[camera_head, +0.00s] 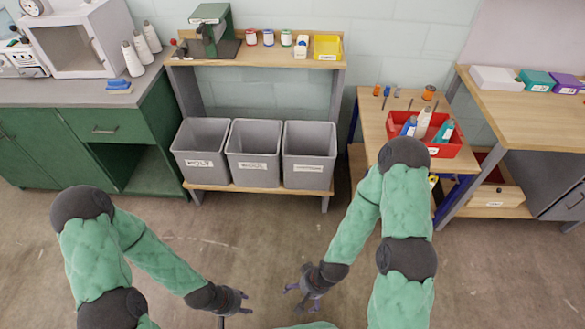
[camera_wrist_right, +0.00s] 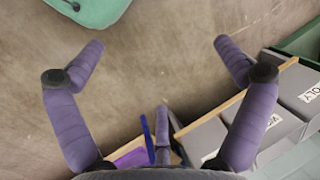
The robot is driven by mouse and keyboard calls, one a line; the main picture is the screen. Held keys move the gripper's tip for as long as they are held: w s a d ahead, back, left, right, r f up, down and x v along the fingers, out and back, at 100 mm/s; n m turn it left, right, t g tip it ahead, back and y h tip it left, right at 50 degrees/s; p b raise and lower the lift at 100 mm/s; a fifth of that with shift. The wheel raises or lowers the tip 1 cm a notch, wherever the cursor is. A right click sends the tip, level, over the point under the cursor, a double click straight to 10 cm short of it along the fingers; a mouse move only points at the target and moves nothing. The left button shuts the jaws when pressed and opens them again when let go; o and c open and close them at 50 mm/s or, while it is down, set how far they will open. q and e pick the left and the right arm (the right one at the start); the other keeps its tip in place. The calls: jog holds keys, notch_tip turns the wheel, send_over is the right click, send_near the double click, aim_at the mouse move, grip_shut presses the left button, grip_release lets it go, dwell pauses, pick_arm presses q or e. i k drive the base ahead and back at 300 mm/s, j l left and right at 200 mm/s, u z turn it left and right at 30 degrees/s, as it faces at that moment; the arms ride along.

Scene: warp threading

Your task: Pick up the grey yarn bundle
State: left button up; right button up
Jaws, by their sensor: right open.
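I cannot make out a grey yarn bundle for certain in either view. A red tray (camera_head: 459,146) on the small wooden table holds several cones and tubes, partly hidden behind my right arm. My left gripper (camera_head: 248,303) hangs low over the floor, its fingers looking spread and empty. My right gripper (camera_head: 301,299) is also low over the floor, to the right of the left one. In the right wrist view my right gripper (camera_wrist_right: 158,45) has its purple fingers wide apart, with only floor between them.
Three grey bins (camera_head: 308,168) stand on the low shelf of a wooden bench (camera_head: 260,54). White yarn cones (camera_head: 132,60) stand on the green cabinet's counter (camera_head: 85,92). A wooden desk (camera_head: 530,115) stands at the far right. The floor (camera_head: 245,235) before the bins is clear.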

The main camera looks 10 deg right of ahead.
aim_at(299, 52)
jog(key=i+l+u, duration=0.25)
jog(key=i, duration=0.35)
jog(key=i+l+u, duration=0.25)
jog(key=i+l, duration=0.2)
jog(key=i, duration=0.1)
